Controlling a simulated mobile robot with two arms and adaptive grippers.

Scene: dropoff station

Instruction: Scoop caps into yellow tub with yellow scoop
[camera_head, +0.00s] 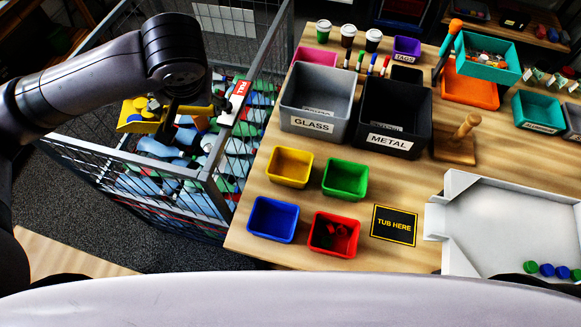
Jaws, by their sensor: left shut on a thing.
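My left gripper (172,124) is shut on the yellow scoop (134,126), mostly hidden behind my dark wrist. The scoop is held above the wire cage at the left, with a few small yellow and pale pieces, apparently caps, in it. The yellow tub (290,167) stands on the table near its left edge and looks empty. Several green and blue caps (547,269) lie in the white tray (495,220) at the lower right. My right gripper is not in view.
The wire cage (215,185) full of bottles stands against the table. Green (345,179), blue (272,220) and red (334,234) tubs stand near the yellow one. The red tub holds red and dark pieces. The TUB HERE mat (394,238) is bare. Glass (316,125) and metal (390,142) bins stand behind.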

